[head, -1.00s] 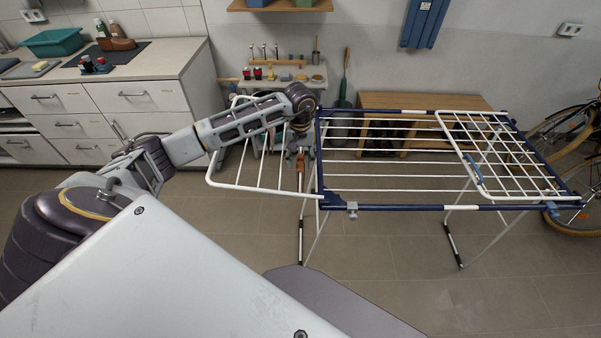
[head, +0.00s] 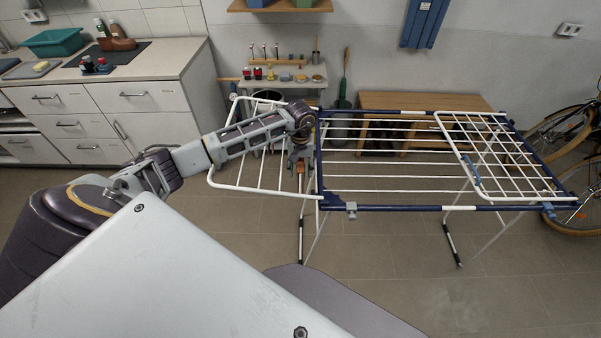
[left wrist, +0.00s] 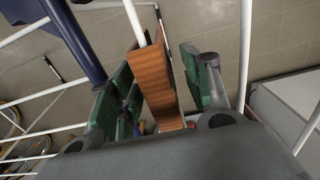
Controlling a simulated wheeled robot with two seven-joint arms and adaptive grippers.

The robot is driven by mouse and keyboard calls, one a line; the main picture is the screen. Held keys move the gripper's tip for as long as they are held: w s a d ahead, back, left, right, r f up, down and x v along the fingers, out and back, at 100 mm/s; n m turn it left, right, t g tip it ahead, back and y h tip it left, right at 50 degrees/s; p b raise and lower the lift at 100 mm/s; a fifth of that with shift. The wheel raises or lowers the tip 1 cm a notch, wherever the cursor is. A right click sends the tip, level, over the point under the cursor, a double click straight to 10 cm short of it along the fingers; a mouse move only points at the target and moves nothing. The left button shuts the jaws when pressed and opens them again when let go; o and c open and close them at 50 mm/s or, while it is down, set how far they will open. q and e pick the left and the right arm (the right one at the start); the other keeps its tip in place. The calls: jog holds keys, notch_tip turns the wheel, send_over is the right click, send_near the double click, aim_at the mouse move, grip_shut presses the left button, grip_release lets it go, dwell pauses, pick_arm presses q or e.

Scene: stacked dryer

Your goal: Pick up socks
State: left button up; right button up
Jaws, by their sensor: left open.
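A brown-orange sock (left wrist: 155,85) hangs folded over a white rod of the drying rack in the left wrist view. In the head view only a little of it shows below my gripper (head: 301,178). My left gripper (head: 299,155) is over the left wing of the rack (head: 385,208). In the left wrist view its green-padded fingers (left wrist: 160,75) are open, one on each side of the sock. A gap shows between the sock and the right finger; contact on the left side is unclear. My right gripper is out of view.
The rack's white rods and dark blue frame surround my gripper closely. A wooden bench (head: 470,102) and a small shelf with items (head: 290,72) stand behind it. A cabinet counter (head: 150,60) is at left, a bicycle (head: 575,170) at right. The floor in front is clear.

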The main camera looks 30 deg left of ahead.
pick_arm(q)
jog(key=shift+f, duration=0.75)
grip_shut()
jog(key=shift+r, duration=0.15)
notch_tip(320, 180, up, 18)
jog(key=b, duration=0.3)
dwell(0.6)
dwell(0.4)
